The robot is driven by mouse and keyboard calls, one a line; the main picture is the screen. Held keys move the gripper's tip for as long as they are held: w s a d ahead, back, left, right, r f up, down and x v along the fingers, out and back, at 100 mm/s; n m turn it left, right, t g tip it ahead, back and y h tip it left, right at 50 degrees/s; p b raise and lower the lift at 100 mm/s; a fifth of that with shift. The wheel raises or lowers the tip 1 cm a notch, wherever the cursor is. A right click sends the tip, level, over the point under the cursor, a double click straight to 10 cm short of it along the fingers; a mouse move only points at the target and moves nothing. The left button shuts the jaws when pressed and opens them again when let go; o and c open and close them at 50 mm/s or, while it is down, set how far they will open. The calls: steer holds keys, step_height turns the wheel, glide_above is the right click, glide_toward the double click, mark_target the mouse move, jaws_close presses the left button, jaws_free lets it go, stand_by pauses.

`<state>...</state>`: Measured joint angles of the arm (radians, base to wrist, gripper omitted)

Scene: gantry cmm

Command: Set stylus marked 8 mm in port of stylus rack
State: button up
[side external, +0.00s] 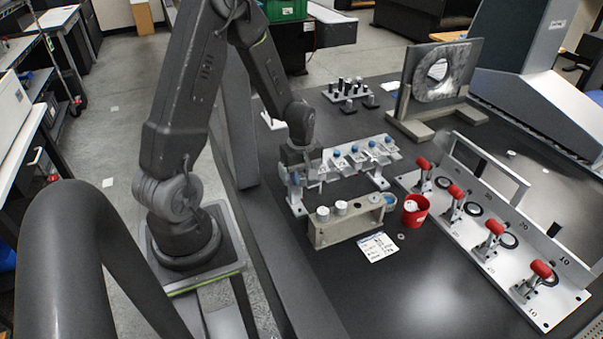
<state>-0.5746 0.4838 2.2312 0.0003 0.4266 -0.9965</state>
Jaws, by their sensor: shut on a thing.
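The stylus rack (380,182) is a pale metal stand with a row of several blue-topped styli (354,149) on pale holders. My gripper (298,176) is at the left end of this rack, pointing down. It is shut on a stylus, of which only a small blue part (294,178) shows between the fingers. The size marks are too small to read, so I cannot tell which stylus is the 8 mm one. My gripper hides the rack's left end and any port there. I cannot tell whether the held stylus touches the rack.
A beige block (330,237) with white-capped cylinders stands in front of the rack, beside a red cup (415,212) and a printed card (378,247). A plate with red-handled clamps (490,255) lies right. A holed plate (437,95) and black-pin stand (347,95) stand behind.

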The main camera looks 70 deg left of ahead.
steer(key=o, duration=0.9)
step_height(320, 180, up, 14)
steer(key=shift+f, duration=0.15)
stand_by(0.3)
